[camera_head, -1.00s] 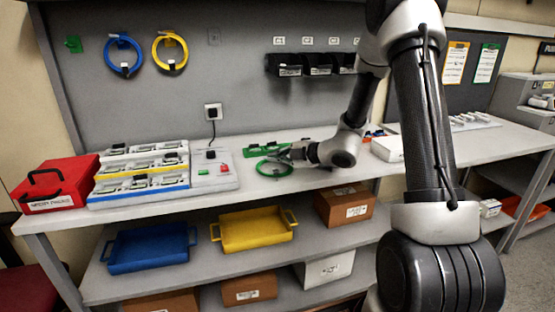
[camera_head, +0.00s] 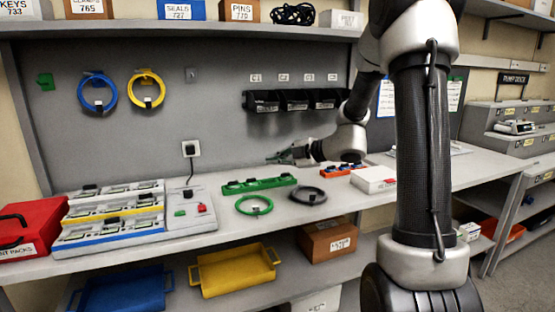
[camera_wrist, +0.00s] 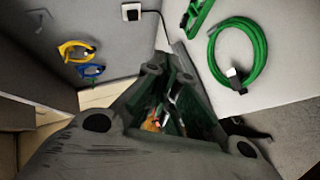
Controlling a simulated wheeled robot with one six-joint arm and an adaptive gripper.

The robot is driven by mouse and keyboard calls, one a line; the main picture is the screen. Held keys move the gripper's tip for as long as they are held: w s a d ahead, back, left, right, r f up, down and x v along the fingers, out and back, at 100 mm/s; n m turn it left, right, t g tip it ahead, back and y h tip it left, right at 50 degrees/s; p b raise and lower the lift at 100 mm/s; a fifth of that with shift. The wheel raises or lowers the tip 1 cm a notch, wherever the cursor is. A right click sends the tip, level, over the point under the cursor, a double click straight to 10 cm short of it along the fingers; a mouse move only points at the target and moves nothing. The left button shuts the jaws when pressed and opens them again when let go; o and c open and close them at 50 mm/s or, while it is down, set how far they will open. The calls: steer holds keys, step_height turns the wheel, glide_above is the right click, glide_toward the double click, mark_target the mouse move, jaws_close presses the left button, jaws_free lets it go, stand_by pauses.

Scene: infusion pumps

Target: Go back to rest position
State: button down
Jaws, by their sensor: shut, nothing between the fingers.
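My gripper (camera_head: 284,156) is shut and empty. It is held in the air above the back of the workbench, pointing left, in front of the grey back panel. The arm reaches to it from the right. In the wrist view the gripper's fingers (camera_wrist: 172,75) come together with nothing held between the tips. A green cable coil (camera_head: 239,208) lies on the bench below and left of the gripper, apart from it. This coil also shows in the wrist view (camera_wrist: 262,50).
A green strip (camera_head: 259,185) and a grey coil (camera_head: 325,195) lie below the gripper. Black bins (camera_head: 296,100) hang on the panel. A white box (camera_head: 373,180) stands right. A tiered rack (camera_head: 110,215) and red case (camera_head: 30,228) stand left. Shelves hang overhead.

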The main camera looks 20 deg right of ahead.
steer(key=s+d+f+n+g+h, duration=0.1)
steer(key=s+f+n+g, duration=0.25)
steer(key=s+n, duration=0.8)
steer(key=s+f+n+g, duration=0.2)
steer(key=s+n+g, duration=0.3)
steer(key=n, duration=1.2)
steer(key=s+d+r+n+t+h, duration=0.1)
steer(key=s+r+n+h, duration=0.3)
steer(key=s+n, duration=0.4)
steer(key=s+d+r+n+t+h, duration=0.1)
steer(key=s+d+r+n+h, duration=0.2)
steer(key=s+n, duration=0.6)
steer(key=shift+s+d+r+n+h, duration=0.5)
steer(key=shift+r+n, duration=0.75)
steer(key=shift+n, duration=1.2)
